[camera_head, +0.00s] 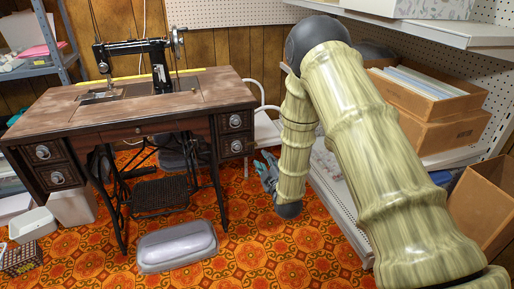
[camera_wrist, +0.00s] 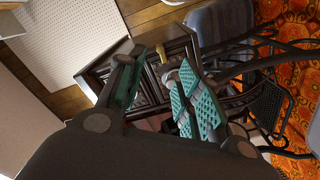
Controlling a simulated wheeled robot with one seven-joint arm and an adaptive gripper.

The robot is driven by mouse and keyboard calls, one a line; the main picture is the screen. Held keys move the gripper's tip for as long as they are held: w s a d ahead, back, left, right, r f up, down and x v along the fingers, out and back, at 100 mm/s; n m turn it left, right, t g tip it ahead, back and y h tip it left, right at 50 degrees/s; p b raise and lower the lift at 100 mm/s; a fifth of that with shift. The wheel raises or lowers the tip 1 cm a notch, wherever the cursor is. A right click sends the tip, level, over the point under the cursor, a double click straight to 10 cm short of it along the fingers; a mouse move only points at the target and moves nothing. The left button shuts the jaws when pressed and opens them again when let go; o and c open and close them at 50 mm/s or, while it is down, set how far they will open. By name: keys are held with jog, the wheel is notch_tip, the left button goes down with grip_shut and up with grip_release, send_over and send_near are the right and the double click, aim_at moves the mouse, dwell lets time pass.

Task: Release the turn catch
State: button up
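The treadle sewing table (camera_head: 140,99) stands at the left in the head view, with a black sewing machine (camera_head: 135,47) on top. Drawers with round knobs (camera_head: 236,121) flank its front. I cannot make out a turn catch with certainty in either view. My gripper (camera_head: 268,172) hangs right of the table, below its top and apart from it. In the wrist view my gripper (camera_wrist: 160,60) is open, its teal pads apart. Beyond the pads is the table's dark wooden drawer end, with a small brass-coloured piece (camera_wrist: 161,54) and a grey rounded piece (camera_wrist: 168,76), partly hidden by the right finger.
A treadle (camera_head: 160,196) and iron legs are under the table. A white chair (camera_head: 262,128) stands behind my gripper. Shelving with cardboard boxes (camera_head: 428,95) is at the right.

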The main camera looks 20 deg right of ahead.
aim_at(256, 146)
jog(key=w+b, duration=0.2)
jog(key=w, duration=0.8)
jog(key=shift+a, duration=0.1)
grip_shut()
